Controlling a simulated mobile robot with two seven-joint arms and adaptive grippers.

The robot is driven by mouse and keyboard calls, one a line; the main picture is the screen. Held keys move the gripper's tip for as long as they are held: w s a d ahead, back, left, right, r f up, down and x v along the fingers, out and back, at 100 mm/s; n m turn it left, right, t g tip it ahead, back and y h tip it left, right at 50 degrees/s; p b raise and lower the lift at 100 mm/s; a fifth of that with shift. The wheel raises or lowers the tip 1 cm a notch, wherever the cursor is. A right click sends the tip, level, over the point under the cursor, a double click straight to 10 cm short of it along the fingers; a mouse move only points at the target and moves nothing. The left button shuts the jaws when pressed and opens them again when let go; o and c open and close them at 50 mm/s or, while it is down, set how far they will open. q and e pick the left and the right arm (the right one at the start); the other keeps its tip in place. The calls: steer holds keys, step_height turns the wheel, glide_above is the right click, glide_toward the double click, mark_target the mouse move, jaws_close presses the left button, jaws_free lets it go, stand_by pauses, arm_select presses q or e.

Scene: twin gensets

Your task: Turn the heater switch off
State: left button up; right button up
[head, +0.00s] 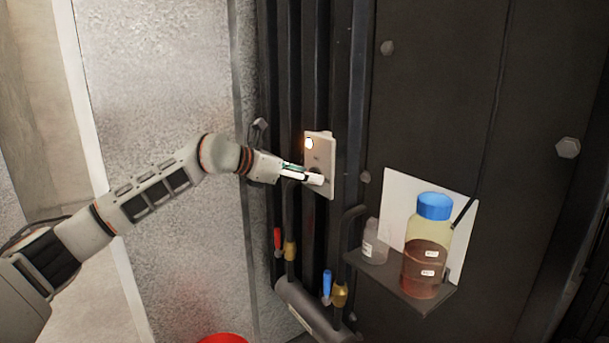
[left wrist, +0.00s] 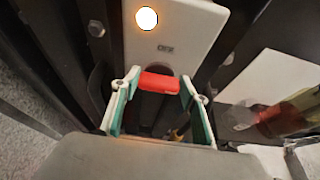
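The heater switch is on a pale upright plate (head: 319,152) on the dark cabinet, with a glowing lamp (head: 309,143) near its top. In the left wrist view the lamp (left wrist: 146,18) is lit, and a red switch handle (left wrist: 158,82) lies crosswise below it on the plate (left wrist: 178,35). My left gripper (head: 316,179) is at the plate's lower part and hides the handle in the head view. In the left wrist view its fingers (left wrist: 161,85) are spread, one at each end of the handle. I cannot tell whether they touch it. My right gripper is out of view.
Dark vertical pipes flank the plate. Red-handled (head: 277,240) and blue-handled (head: 327,284) valves sit below. To the right, a small shelf (head: 424,304) holds a blue-capped bottle (head: 428,250) and a small clear jar (head: 375,245). A red round object (head: 222,339) shows at the bottom.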

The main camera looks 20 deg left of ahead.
arm_select(q)
steer(key=shift+r+n+h, duration=0.1)
steer(key=shift+n+h, duration=0.2)
steer(key=shift+w+a+f+n+g+h+p, duration=0.2)
steer(key=shift+n+h+p, duration=0.25)
steer(key=shift+n+h, duration=1.2)
steer(key=shift+w+a+f+n+g+h+p, duration=0.15)
steer(key=shift+a+n+g+h+p, duration=0.3)
steer(key=shift+n, duration=2.15)
steer(key=shift+w+f+n+g+h+p, duration=0.2)
steer(key=shift+n+h+p, duration=0.3)
steer(key=shift+n+h, duration=1.25)
steer(key=shift+n+y, duration=0.35)
steer(key=shift+n, duration=0.25)
steer(key=o, duration=1.1)
steer(key=shift+f, duration=0.1)
steer(key=shift+s+a, duration=0.1)
